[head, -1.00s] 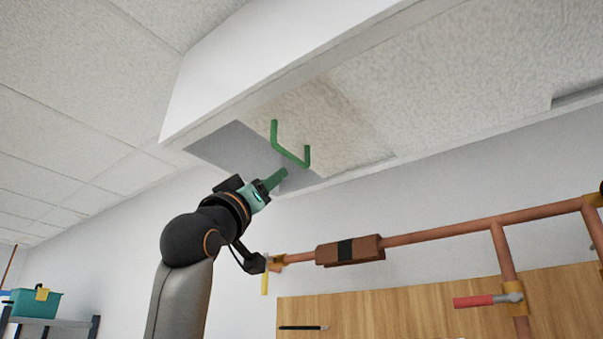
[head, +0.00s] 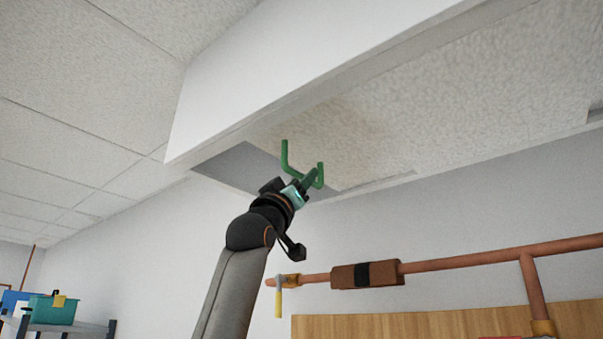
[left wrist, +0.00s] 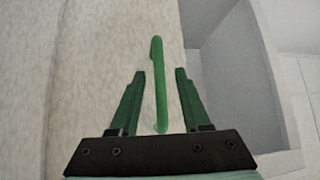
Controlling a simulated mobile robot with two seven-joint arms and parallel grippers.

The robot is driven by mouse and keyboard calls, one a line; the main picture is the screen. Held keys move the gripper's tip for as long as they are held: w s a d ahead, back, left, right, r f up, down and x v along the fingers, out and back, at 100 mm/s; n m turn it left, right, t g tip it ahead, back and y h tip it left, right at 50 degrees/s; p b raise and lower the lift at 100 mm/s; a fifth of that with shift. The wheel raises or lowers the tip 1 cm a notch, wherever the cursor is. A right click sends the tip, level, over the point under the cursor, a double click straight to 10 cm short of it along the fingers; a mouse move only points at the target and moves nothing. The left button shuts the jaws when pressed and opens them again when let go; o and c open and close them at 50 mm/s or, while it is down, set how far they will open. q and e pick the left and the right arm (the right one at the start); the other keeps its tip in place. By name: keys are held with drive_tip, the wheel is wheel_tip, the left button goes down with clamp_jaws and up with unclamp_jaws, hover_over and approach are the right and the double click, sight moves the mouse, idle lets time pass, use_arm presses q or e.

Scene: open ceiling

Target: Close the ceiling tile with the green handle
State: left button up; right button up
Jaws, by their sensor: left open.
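The green handle (head: 285,155) is a U-shaped bar fixed to the underside of the textured ceiling tile (head: 375,120). A grey opening (head: 238,165) shows to the left of the tile. My left gripper (head: 313,176) is at the right part of the handle, partly overlapping it. In the left wrist view, the handle (left wrist: 160,85) runs between the two spread green fingers of this gripper (left wrist: 161,75), with gaps on both sides. The gripper is open. My right gripper is not in view.
A white beam-like edge (head: 290,70) hangs beside the opening on the near side. Copper pipes (head: 460,255) with a brown block (head: 350,275) run along the wall at right, below the ceiling. A teal box (head: 50,308) stands at lower left.

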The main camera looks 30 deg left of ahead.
use_arm(q)
clamp_jaws()
idle(0.4)
idle(1.1)
